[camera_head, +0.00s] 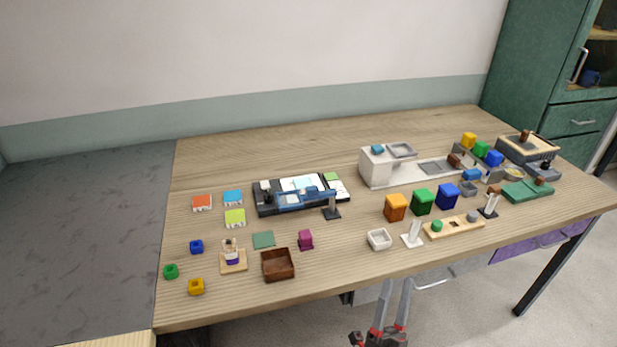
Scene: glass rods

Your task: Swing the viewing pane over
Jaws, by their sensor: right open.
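A blue-framed see-through pane (290,201), which I take to be the viewing pane, lies across the front part of a black-and-white tray (265,208) left of the table's middle. A dark post on a small black base (332,212) stands at the pane's right end. White pieces and a green square show on the tray; some are partly behind the pane. My right gripper (397,284) is at the bottom, in front of the table edge. Its two grey fingers are apart and empty, well away from the pane. My left gripper is not in view.
A brown open box (278,265), a magenta block (306,239) and a green square (264,239) lie in front of the tray. A white dish (379,239), a white stand (412,236) and coloured cubes stand to the right. The table behind the tray is clear.

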